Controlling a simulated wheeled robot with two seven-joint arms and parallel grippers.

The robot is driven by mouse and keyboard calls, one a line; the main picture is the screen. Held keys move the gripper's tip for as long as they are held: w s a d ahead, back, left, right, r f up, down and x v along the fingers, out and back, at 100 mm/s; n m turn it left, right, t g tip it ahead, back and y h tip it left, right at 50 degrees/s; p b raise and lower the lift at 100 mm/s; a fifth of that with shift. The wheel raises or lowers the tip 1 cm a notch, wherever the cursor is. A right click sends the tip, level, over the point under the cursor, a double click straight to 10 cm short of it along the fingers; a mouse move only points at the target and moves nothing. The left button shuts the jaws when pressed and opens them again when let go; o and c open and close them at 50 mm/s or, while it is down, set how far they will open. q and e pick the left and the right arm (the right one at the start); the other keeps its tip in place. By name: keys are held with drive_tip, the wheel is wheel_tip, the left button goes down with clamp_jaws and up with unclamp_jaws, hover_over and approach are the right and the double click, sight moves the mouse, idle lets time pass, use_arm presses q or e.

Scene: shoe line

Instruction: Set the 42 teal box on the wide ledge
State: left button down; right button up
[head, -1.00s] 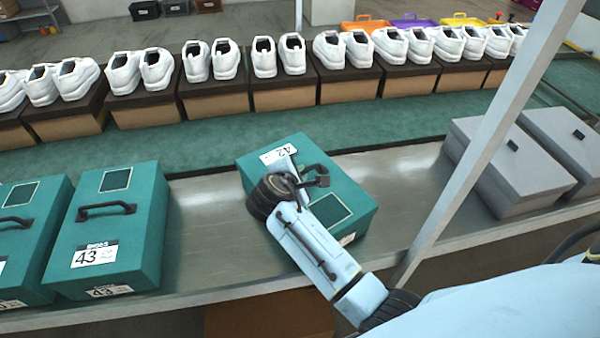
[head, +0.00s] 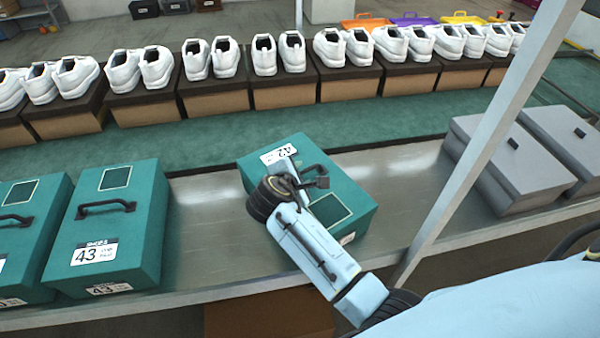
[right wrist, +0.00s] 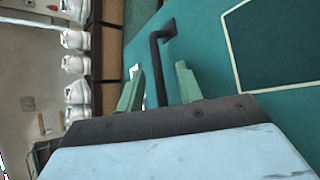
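The 42 teal box (head: 345,196) lies flat on a shiny metal ledge (head: 395,185), turned at an angle, with its 42 label at the far left end. I cannot tell whether this is the wide ledge. My right gripper (head: 308,178) is over the box's lid at its dark handle. In the right wrist view, the handle (right wrist: 158,52) passes between the two greenish fingers of the right gripper (right wrist: 158,80), which stand apart with gaps beside it. My right arm hides part of the lid. My left gripper is not in view.
Teal boxes marked 43 (head: 112,225) stand to the left, grey boxes (head: 510,160) to the right. A slanted grey post (head: 480,150) rises right of the 42 box. Behind is a green strip (head: 210,140) and white shoes on brown boxes (head: 282,92).

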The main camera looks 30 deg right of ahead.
drive_tip(key=p+v, duration=0.1)
drive_tip(key=v, duration=1.2)
drive_tip(key=shift+p, duration=0.35)
drive_tip(key=shift+a+r, duration=0.1)
